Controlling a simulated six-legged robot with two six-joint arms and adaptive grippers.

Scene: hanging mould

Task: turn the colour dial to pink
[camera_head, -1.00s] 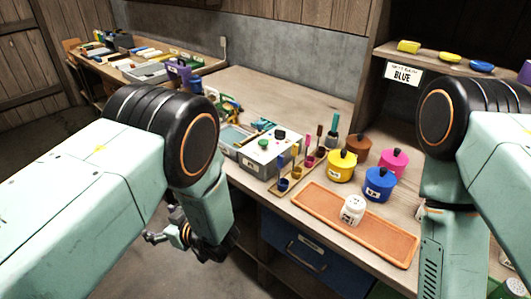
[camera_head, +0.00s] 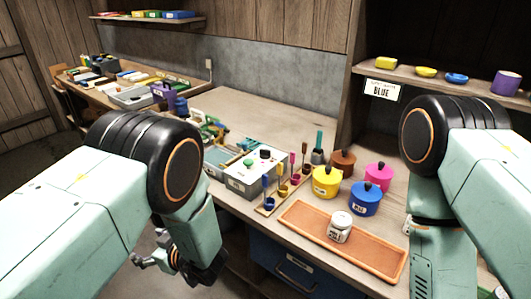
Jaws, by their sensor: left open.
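A grey box with a pale top (camera_head: 245,178) stands on the bench near the middle. A black knob (camera_head: 265,153) and a small green knob (camera_head: 248,162) sit on its top. I cannot tell which is the colour dial or what it is set to. My left gripper (camera_head: 148,259) hangs low in front of the bench, left of and below the box, open, empty and apart from everything. My right arm comes in from the right, and its gripper is out of view.
Yellow (camera_head: 326,183), blue (camera_head: 365,199), pink (camera_head: 379,175) and brown (camera_head: 342,161) pots stand right of the box. A white jar (camera_head: 340,226) stands on the orange tray (camera_head: 300,215).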

